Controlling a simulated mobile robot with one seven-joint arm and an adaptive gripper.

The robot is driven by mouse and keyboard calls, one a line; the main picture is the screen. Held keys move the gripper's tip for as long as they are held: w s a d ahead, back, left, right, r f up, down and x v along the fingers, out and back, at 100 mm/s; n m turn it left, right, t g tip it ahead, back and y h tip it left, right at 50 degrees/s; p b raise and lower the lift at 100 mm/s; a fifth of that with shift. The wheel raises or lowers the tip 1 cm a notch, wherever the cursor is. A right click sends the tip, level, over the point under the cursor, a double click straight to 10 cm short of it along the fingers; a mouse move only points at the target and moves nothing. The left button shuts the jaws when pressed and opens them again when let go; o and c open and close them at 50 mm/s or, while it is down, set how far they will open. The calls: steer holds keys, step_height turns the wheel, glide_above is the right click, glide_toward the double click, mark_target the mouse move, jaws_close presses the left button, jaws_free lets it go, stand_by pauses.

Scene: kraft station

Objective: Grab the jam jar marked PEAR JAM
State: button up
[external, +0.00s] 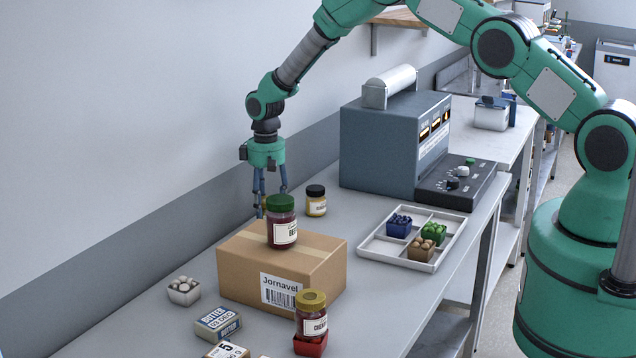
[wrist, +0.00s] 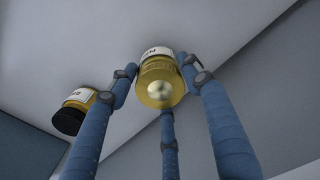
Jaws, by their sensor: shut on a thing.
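My gripper (external: 269,198) is behind the cardboard box, pointing down, with its fingertips low near the table. In the wrist view its blue fingers are closed around a jar with a yellow lid (wrist: 160,88). The jar's white label shows only in part, and I cannot read its full name. In the external view this jar is mostly hidden by the fingers and the green-lidded jar (external: 281,224) on the box. A black-lidded jar with yellowish contents (external: 316,203) stands just to the right of my gripper; it also shows in the wrist view (wrist: 74,110).
The cardboard box (external: 245,275) stands in front of my gripper. A gold-lidded jar (external: 311,316) is at its front right. A white divided tray (external: 385,250) and a grey machine (external: 378,150) are right.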

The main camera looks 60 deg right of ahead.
step_height(320, 180, up, 9)
steer(key=shift+r+b, duration=0.1)
steer(key=shift+b, duration=0.4)
